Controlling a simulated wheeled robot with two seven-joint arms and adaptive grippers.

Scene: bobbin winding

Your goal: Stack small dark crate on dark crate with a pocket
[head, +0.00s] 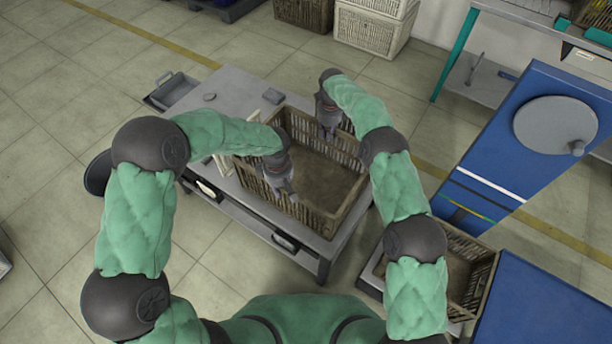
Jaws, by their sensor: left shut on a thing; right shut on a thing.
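A brown-dark slatted crate (341,213), which I take to be the small dark crate, sits on or just above the grey table; I cannot tell which. It is open-topped and looks empty. My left gripper (289,190) is shut on its near-left wall. My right gripper (328,130) is shut on its far-right wall, across from the left one. A second dark slatted crate (480,280) stands at the lower right, partly hidden behind my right arm. It may be the dark crate with a pocket, but no pocket can be made out.
A blue machine (520,150) with a round grey disc stands at right. Another dark crate (303,12) and white crates (368,32) stand at the back.

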